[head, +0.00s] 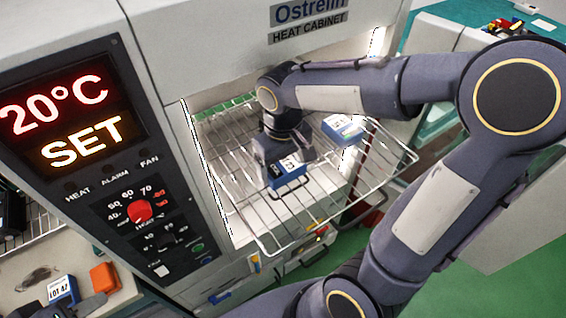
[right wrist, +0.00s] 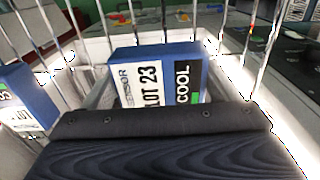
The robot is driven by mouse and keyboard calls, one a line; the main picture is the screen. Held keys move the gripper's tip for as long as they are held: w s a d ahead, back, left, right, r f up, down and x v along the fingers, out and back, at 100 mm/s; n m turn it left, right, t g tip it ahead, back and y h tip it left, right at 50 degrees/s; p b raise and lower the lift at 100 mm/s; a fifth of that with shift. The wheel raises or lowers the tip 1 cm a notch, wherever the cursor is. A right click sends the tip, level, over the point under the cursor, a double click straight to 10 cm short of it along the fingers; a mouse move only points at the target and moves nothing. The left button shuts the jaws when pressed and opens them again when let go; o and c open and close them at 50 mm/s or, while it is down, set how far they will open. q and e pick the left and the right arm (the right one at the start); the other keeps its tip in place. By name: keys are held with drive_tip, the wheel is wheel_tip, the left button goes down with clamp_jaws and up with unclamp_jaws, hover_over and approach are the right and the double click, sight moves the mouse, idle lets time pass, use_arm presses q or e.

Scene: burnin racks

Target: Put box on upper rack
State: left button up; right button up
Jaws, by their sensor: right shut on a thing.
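A wire rack (head: 262,238) sticks out of the open heat cabinet. My right gripper (head: 284,160) reaches down over the rack and is shut on a blue box (head: 288,174) with a white label. In the right wrist view this box (right wrist: 158,80) reads "LOT 23" and "COOL", with rack wires around it. I cannot tell whether its base touches the wires. A second blue and white box (head: 343,128) is on the rack to the right. My left gripper (head: 82,306) shows partly at the lower left, near a box (head: 61,290) on the counter; its jaws are unclear.
The cabinet's control panel (head: 130,190) reads 20°C SET and stands left of the rack. An orange block (head: 105,278) lies on the counter. The front of the rack is bare. Colored items (head: 508,26) lie on the far bench.

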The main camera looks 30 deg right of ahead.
sight(283, 164)
drive_tip(key=shift+f, duration=0.2)
drive_tip(key=o, duration=1)
wheel_tip(283, 164, up, 12)
drive_tip(key=s+f+m+t+y, duration=0.1)
drive_tip(key=s+f+t, duration=0.1)
drive_tip(key=s, duration=0.2)
drive_tip(key=s+f+m+t+y, duration=0.1)
drive_tip(key=s+f, duration=0.2)
drive_tip(key=s, duration=0.1)
drive_tip(key=s+a+f+t+y, duration=0.1)
drive_tip(key=s+f+t, duration=0.1)
drive_tip(key=s, duration=0.2)
drive_tip(key=shift+s+f+m+t+y, duration=0.25)
drive_tip(key=shift+f+m+t+y, duration=0.05)
drive_tip(key=shift+f+m+y, duration=0.1)
